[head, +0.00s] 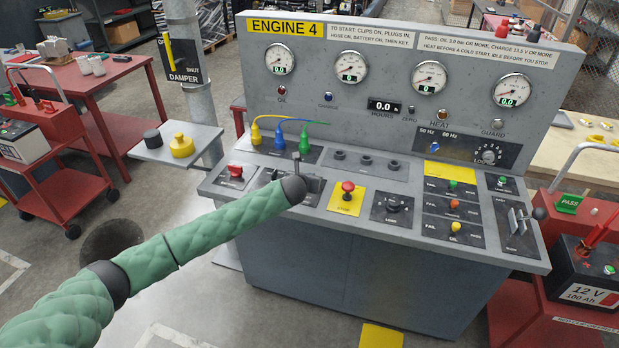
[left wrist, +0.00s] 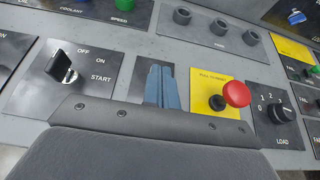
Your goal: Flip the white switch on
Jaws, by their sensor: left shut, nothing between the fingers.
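I cannot make out a white switch in either view. My left gripper (left wrist: 162,72) is shut with its blue fingers together and empty. It hangs over a small black plate (left wrist: 134,88) on the console, between the key switch (left wrist: 66,72) and the red stop button (left wrist: 237,94). The gripper and hand hide most of that plate. I cannot tell whether the fingers touch anything. In the head view the green left arm reaches in from the lower left, and its hand is over the left half of the sloping console (head: 392,232). My right gripper is not in view.
The red stop button (head: 348,187) on its yellow plate and the load knob (head: 393,204) sit just right of the hand. Yellow, blue and green plugs (head: 304,146) stand behind it.

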